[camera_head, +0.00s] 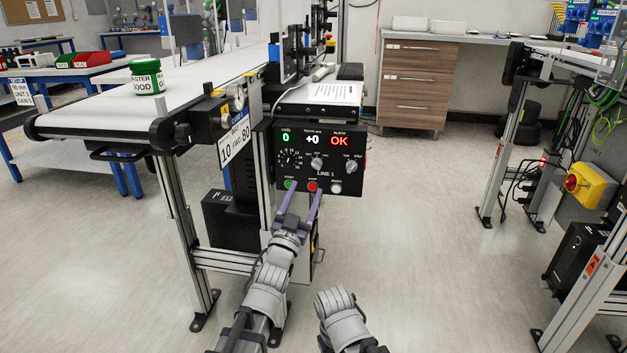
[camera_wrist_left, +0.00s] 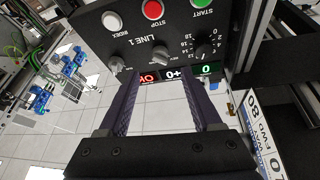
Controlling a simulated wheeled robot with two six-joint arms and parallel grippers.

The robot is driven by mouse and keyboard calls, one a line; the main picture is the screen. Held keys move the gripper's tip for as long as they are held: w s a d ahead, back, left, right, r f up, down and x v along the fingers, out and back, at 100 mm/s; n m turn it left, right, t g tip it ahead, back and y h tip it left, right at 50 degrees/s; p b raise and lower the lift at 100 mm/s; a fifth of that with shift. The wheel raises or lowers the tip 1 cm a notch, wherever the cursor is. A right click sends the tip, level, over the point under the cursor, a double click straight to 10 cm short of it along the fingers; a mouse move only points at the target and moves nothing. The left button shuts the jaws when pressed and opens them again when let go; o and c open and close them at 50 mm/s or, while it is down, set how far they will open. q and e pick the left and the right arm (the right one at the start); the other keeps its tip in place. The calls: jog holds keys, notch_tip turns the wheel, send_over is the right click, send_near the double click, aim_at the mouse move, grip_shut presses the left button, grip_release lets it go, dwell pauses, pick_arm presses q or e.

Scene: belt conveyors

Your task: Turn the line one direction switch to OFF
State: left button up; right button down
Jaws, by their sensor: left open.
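The black LINE 1 control panel (camera_head: 348,184) hangs under the conveyor's end. Its middle knob (camera_head: 317,164), with small labels above it, appears to be the direction switch; I cannot read its setting for certain. The knob also shows in the wrist view (camera_wrist_left: 157,66), upside down. My left gripper (camera_head: 304,190) is open and empty, with its purple fingers pointing up at the panel's lower part, near the START and STOP buttons. In the wrist view the fingers (camera_wrist_left: 162,80) lie to either side of the knob. I cannot tell whether they touch the panel.
A numbered dial (camera_head: 288,158) is left of the middle knob and another knob (camera_head: 351,166) is right of it. Green START, red STOP (camera_head: 312,187) and white INDEX buttons sit below. The conveyor belt (camera_head: 200,80) carries a green jar (camera_head: 147,77).

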aim_at(315, 168)
pick_arm(q)
jog(key=shift+w+r, duration=0.1)
jog(key=p+x, duration=0.3)
jog(key=x, duration=0.4)
jog(key=shift+w+d, duration=0.15)
jog(key=shift+w, duration=0.15)
grip_shut()
dwell(0.3)
